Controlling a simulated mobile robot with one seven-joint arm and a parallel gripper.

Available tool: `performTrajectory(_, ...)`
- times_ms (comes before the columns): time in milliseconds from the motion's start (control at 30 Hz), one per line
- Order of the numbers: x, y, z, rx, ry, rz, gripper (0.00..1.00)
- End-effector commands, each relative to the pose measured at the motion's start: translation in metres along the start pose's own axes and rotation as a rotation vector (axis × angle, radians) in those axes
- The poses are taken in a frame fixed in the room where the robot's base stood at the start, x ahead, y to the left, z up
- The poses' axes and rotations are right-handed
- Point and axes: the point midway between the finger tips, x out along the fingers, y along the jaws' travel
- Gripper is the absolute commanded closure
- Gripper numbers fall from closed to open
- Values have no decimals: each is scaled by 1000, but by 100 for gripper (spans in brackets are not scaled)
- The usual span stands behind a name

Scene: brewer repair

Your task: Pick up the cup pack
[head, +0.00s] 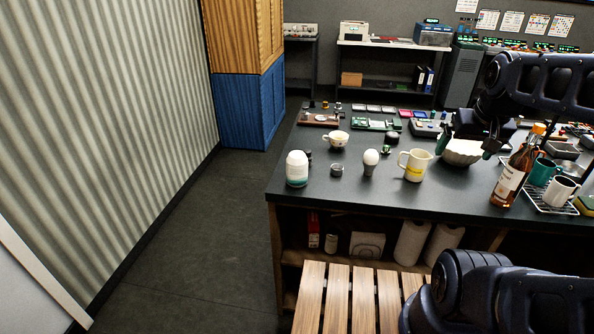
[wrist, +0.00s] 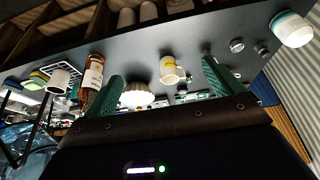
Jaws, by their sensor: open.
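No thing is clearly marked as the cup pack, and I cannot tell which it is. White upright cylinders (head: 411,242) stand on the shelf under the counter; they show at the top of the wrist view (wrist: 148,11). A white fluted, bowl-like thing (head: 461,153) stands on the dark counter; it shows between my fingers in the wrist view (wrist: 136,95). My gripper (head: 470,140) is open and empty above the counter. Its teal fingers are spread wide in the wrist view (wrist: 160,72). The gripper partly hides the fluted thing in the head view.
On the counter (head: 330,185) stand a yellow-banded mug (head: 414,166), a bulb (head: 370,160), a white jar (head: 297,169) and an amber bottle (head: 511,178). A rack with mugs (head: 552,203) is at right. A slatted wooden bench (head: 337,300) stands before the shelf. The floor at left is clear.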

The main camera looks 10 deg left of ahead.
Motion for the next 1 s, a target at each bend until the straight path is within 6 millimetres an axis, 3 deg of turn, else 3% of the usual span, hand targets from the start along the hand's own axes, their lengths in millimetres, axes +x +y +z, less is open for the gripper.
performTrajectory(167,3,-3,-6,1,-6,6,7)
performTrajectory(467,28,-36,-56,23,-28,72,7)
performTrajectory(767,64,-104,-106,34,2,126,7)
performTrajectory(1000,98,-181,-130,29,50,135,7)
